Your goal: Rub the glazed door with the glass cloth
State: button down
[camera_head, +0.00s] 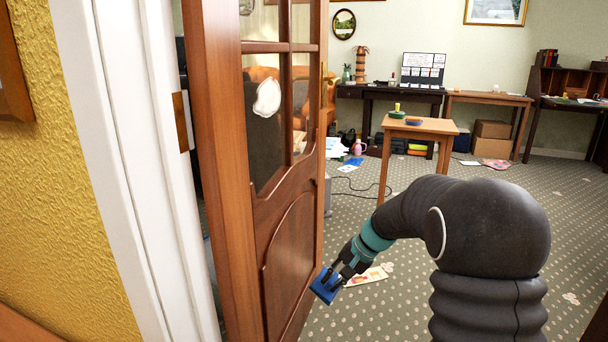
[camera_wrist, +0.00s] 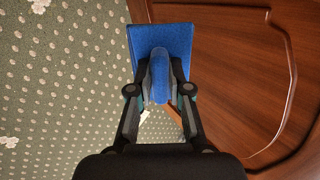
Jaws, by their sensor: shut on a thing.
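The glazed door (camera_head: 240,200) stands open at the left, wooden, with glass panes above and a solid panel below. A whitish smear (camera_head: 267,98) shows on one of its panes. My gripper (camera_head: 337,282) is low, beside the door's lower panel, and is shut on a blue cloth (camera_head: 325,287). In the wrist view the blue cloth (camera_wrist: 162,42) is a flat pad with a raised grip between the two fingers. The door's brown panel (camera_wrist: 225,60) lies just right of it there. I cannot tell whether the cloth touches the door.
A small wooden table (camera_head: 425,129) with green and blue dishes stands beyond my arm. Papers and a cable (camera_head: 365,188) lie on the dotted carpet (camera_head: 400,300). Desks line the back wall. A white door frame (camera_head: 130,150) is at the left.

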jog(key=w+a+r+t+y, duration=0.1)
jog(key=a+r+t+y, duration=0.2)
jog(key=r, duration=1)
jog(key=w+a+r+m+y+b, duration=0.15)
jog(key=r+y, duration=0.25)
jog(key=r, duration=0.9)
jog(key=w+a+r+t+y, duration=0.1)
jog(key=a+r+t+y, duration=0.2)
jog(key=r, duration=1)
jog(key=shift+g+y, duration=0.4)
jog(key=shift+g, duration=0.3)
jog(key=shift+s+p+x, duration=0.1)
jog(key=shift+p+x, duration=0.2)
jog(key=shift+x, duration=1)
jog(key=shift+s+p+x, duration=0.15)
jog(key=shift+p+x, duration=0.15)
jog(key=shift+x, duration=1)
jog(key=shift+x, duration=0.9)
jog(key=shift+f, duration=0.1)
